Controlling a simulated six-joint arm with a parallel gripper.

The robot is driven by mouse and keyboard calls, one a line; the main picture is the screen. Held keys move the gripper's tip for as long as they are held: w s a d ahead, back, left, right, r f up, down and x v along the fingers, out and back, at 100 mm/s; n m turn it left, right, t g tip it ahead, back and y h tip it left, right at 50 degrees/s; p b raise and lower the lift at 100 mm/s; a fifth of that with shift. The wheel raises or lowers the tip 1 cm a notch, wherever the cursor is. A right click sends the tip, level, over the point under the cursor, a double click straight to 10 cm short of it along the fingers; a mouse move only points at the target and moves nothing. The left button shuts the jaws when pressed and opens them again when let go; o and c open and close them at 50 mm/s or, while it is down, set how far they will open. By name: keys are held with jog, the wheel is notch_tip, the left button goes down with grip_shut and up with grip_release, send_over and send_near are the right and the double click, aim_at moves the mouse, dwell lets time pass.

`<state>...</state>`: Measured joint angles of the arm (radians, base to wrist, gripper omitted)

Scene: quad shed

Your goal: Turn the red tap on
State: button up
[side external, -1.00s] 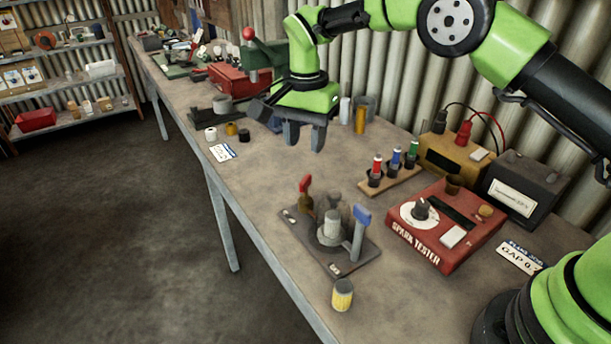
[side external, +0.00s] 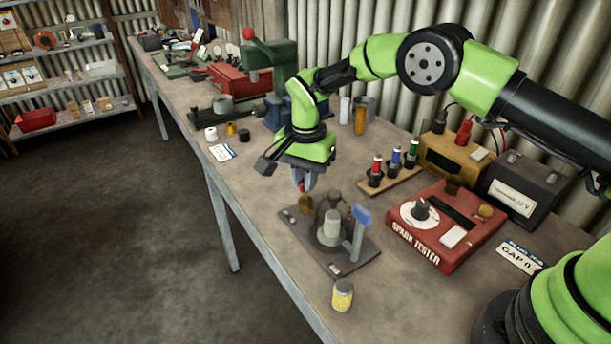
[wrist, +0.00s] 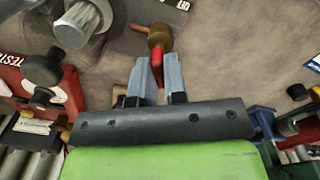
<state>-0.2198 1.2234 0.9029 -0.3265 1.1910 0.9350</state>
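The red tap (side external: 305,202) has a brass body and an upright red lever, on the left back part of a dark plate (side external: 343,262). In the wrist view its red lever (wrist: 156,56) shows between my fingers. My gripper (side external: 304,182) points down over the lever; its fingers (wrist: 159,68) sit close on both sides and appear shut on it. The fingers hide most of the lever in the side view. A blue-handled tap (side external: 360,225) stands upright on the right of the plate, with a grey cylinder (side external: 331,228) between the taps.
A red spark tester (side external: 445,225) stands right of the plate. A wooden rack with several coloured-top pieces (side external: 388,180) is behind it. A yellow can (side external: 342,295) stands in front. The bench left of the plate is mostly clear.

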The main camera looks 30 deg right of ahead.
grip_shut()
jog(key=n, duration=0.5)
jog(key=shift+n, duration=0.3)
jog(key=n, duration=0.6)
jog(key=shift+n, duration=0.3)
jog(key=o, duration=0.6)
grip_release()
notch_tip(320, 180, up, 10)
